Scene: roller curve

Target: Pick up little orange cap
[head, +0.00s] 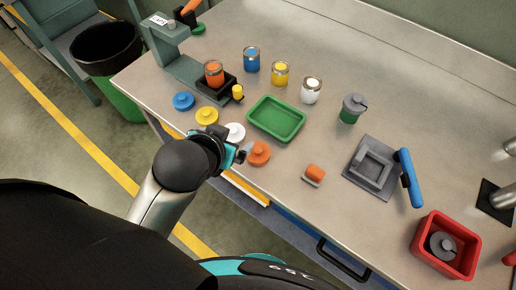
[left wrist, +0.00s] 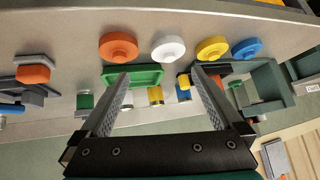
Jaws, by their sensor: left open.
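The little orange cap (head: 259,153) is a round lid with a small knob, lying near the table's front edge. My left gripper (head: 242,155) is open and empty, close beside the cap on its left in the head view; the arm partly hides the jaws. In the left wrist view the orange cap (left wrist: 118,46) lies beyond the left fingertip, outside the gap between the fingers (left wrist: 162,73). I cannot tell whether finger and cap touch. My right gripper is not in view.
White (head: 235,132), yellow (head: 207,116) and blue (head: 184,101) caps lie in a row to the left. A green tray (head: 250,116) is behind. An orange-topped block (head: 315,173) sits to the right. Jars (head: 280,74) stand farther back, and a red bin (head: 421,256) is at right.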

